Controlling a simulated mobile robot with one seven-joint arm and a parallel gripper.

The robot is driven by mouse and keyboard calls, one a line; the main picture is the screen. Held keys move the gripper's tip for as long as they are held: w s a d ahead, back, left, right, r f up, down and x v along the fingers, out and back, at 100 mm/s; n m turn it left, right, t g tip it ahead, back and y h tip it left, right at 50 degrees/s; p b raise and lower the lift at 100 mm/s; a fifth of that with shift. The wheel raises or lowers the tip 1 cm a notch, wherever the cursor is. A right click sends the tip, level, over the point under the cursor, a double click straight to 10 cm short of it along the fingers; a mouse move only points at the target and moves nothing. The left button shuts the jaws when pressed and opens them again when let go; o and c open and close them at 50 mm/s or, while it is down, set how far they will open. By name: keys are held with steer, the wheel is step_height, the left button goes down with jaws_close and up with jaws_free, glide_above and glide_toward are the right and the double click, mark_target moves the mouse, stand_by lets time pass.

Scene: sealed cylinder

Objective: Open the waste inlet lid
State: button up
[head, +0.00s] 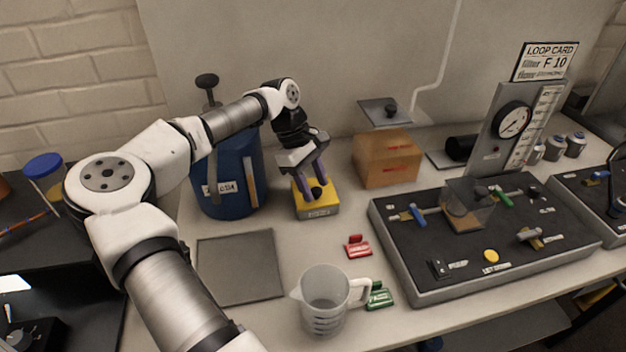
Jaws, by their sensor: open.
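A small box with a yellow top (302,200) and a pale label on its front stands on the bench beside a blue drum. A round black knob (317,193) sits on the yellow top, which lies flat; I take this to be the waste inlet lid, but its label is too small to read. My gripper (314,188) points down at the knob, open, with its fingertips at the knob's sides. Whether they touch it I cannot tell. The blue drum (226,172) bears a white label and is partly hidden behind my arm.
A brown box (387,160) stands to the right, with a grey knobbed plate (386,113) above it. A black-topped panel (410,245) with valves fills the right. A measuring jug (325,305), red clip (357,247) and green clip (379,296) are in front. A grey mat (240,267) is bare.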

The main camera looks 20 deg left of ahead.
steer(key=shift+c, duration=0.4)
jaws_close()
